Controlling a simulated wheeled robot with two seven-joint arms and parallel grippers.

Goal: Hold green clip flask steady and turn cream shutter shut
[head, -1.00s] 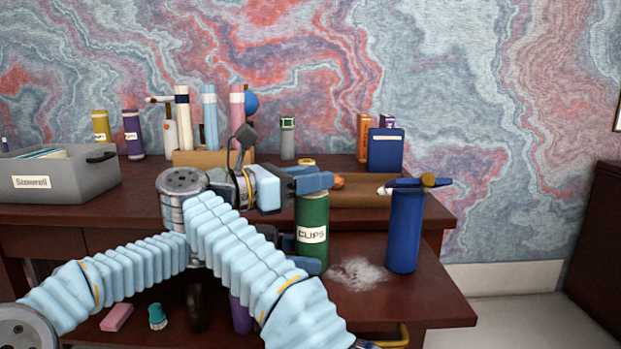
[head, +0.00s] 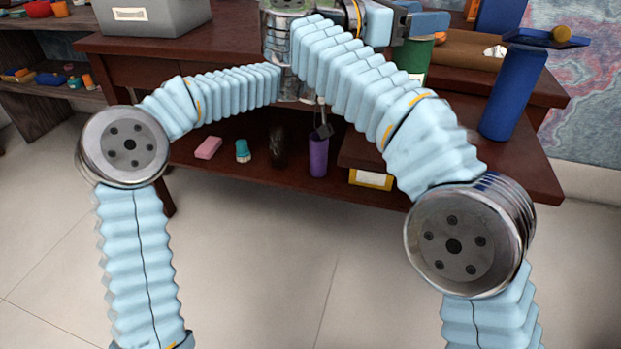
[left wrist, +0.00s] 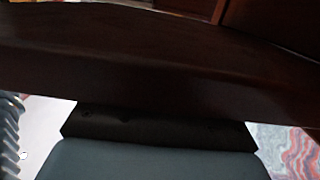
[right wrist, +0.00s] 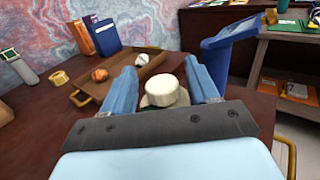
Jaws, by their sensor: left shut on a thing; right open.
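The green clip flask (head: 414,56) stands on the desk in the head view, mostly hidden behind my right arm. The cream shutter (right wrist: 166,91) shows in the right wrist view as a pale round knob on a wider cream disc. My right gripper (right wrist: 161,68) is open, with one blue finger on each side of the shutter; contact cannot be made out. In the head view my right gripper (head: 420,22) is at the flask's top. My left gripper is hidden behind my right arm in the head view. In the left wrist view only its dark palm (left wrist: 155,128) shows, close under dark wood.
A wooden tray (right wrist: 112,75) holds an orange ball and a white piece. A grey box (head: 150,15) stands on the upper left. A purple cup (head: 318,155) is on the lower shelf.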

